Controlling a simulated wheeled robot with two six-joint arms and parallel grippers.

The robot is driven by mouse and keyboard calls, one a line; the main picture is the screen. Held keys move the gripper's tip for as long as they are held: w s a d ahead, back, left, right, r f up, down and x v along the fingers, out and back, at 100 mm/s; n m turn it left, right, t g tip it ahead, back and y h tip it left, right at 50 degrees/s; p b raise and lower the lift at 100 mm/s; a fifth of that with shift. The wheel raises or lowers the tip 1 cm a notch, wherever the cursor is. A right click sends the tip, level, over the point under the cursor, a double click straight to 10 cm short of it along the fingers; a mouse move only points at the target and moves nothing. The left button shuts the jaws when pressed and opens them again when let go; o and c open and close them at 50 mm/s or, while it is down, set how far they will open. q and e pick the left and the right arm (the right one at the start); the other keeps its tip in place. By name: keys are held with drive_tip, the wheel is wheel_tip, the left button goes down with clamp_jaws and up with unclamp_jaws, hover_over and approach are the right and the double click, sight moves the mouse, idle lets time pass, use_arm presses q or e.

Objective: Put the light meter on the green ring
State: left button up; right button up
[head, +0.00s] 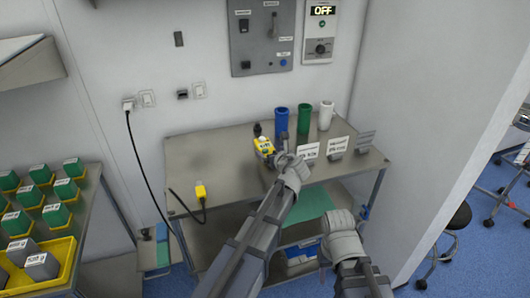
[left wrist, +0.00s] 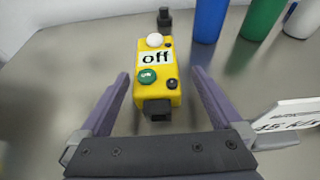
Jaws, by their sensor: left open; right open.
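A yellow box-shaped meter, which I take as the light meter (head: 264,146), stands on the grey table near the left arm's end. In the left wrist view, the light meter (left wrist: 156,72) shows a white dome, an "off" label, a green button and dark knobs. My left gripper (left wrist: 161,84) is open, its fingers on either side of the meter's near part, with gaps visible. In the head view, my left gripper (head: 281,158) partly hides the meter's near side. My right gripper (head: 340,224) is low in front of the table, empty, its fingers hard to make out. I cannot see a green ring.
Blue (head: 281,121), green (head: 304,119) and white (head: 326,115) cups stand behind the meter, with label cards (head: 338,145) at right. The table's left part (head: 205,160) is mostly clear.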

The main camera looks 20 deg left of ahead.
sight(267, 149)
use_arm(q)
drive_tip(key=x, duration=0.2)
drive_tip(key=b+x, duration=0.1)
drive_tip(key=x, duration=0.2)
drive_tip(key=shift+a+r, duration=0.15)
drive_tip(key=shift+a, duration=0.2)
drive_tip(key=c, duration=1.5)
